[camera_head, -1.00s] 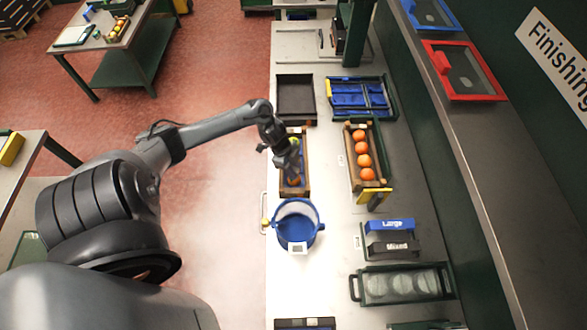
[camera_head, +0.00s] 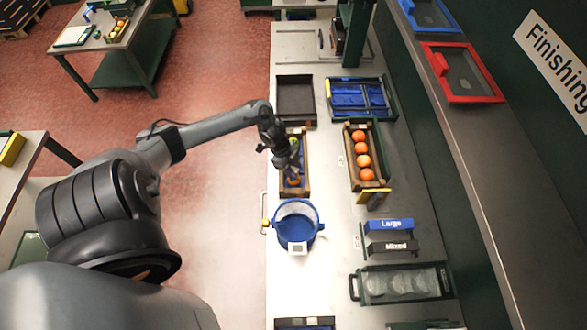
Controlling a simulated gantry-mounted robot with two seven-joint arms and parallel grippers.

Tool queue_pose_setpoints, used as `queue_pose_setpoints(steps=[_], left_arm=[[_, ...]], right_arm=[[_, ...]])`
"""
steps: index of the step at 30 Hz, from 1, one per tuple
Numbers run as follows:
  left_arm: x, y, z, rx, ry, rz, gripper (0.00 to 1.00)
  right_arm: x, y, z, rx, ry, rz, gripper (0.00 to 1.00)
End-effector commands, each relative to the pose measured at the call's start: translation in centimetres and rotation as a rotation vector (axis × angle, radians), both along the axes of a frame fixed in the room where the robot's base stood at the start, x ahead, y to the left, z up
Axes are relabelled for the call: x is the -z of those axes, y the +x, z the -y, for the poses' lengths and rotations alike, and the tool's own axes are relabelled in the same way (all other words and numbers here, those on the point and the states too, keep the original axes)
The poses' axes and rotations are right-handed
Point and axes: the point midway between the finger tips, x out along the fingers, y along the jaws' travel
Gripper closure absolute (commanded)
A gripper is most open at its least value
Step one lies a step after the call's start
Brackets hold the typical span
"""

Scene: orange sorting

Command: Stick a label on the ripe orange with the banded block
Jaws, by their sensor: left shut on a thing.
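My left gripper (camera_head: 291,170) reaches down over the narrow wooden crate (camera_head: 305,172) on the bench. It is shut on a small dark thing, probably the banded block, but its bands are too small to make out. An orange fruit (camera_head: 294,182) lies in the near end of this crate, just below the fingertips. Whether the held thing touches the fruit I cannot tell. A green fruit (camera_head: 294,142) shows in the far end, partly behind the gripper. My right gripper is not in view.
A blue basket (camera_head: 297,226) stands close in front of the crate. A second wooden crate (camera_head: 378,150) with several oranges is to the right. Blocks marked Large (camera_head: 390,225) and Mixed (camera_head: 390,248) stand at right. An empty dark tray (camera_head: 295,98) lies behind.

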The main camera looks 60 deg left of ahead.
Motion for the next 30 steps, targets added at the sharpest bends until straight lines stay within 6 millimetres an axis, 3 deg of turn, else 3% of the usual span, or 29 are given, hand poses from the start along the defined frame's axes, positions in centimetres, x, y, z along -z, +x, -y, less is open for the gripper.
queue_pose_setpoints(steps=[21,30], left_arm=[[-6.0,0.1,0.0,0.0,0.001,0.003,1.0],[-6.6,0.1,0.0,0.0,0.0,0.004,1.0]], right_arm=[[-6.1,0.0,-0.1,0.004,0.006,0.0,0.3],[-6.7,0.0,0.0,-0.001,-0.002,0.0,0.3]])
